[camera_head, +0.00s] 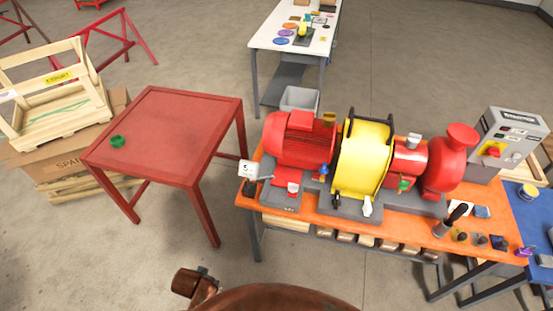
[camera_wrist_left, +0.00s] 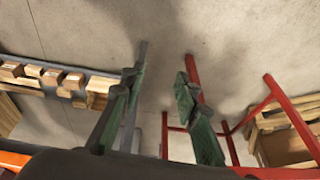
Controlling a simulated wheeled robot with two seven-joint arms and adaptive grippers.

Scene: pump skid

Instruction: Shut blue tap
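The pump skid stands on an orange bench (camera_head: 410,228) in the head view. A small blue part (camera_head: 323,171), which looks like the blue tap, sits low between the red motor (camera_head: 300,140) and the yellow guard (camera_head: 361,158). It is too small to tell how its handle is turned. A green handle (camera_head: 403,185) sits right of the guard. My left gripper (camera_wrist_left: 156,78) shows in the left wrist view with its two green-faced fingers apart and nothing between them. It is away from the tap, which is outside that view. My right gripper is in neither view.
Wooden crates (camera_head: 60,120) are at the far left. A control box (camera_head: 510,140) and a blue surface (camera_head: 530,215) are at the right. Floor shows between the tables.

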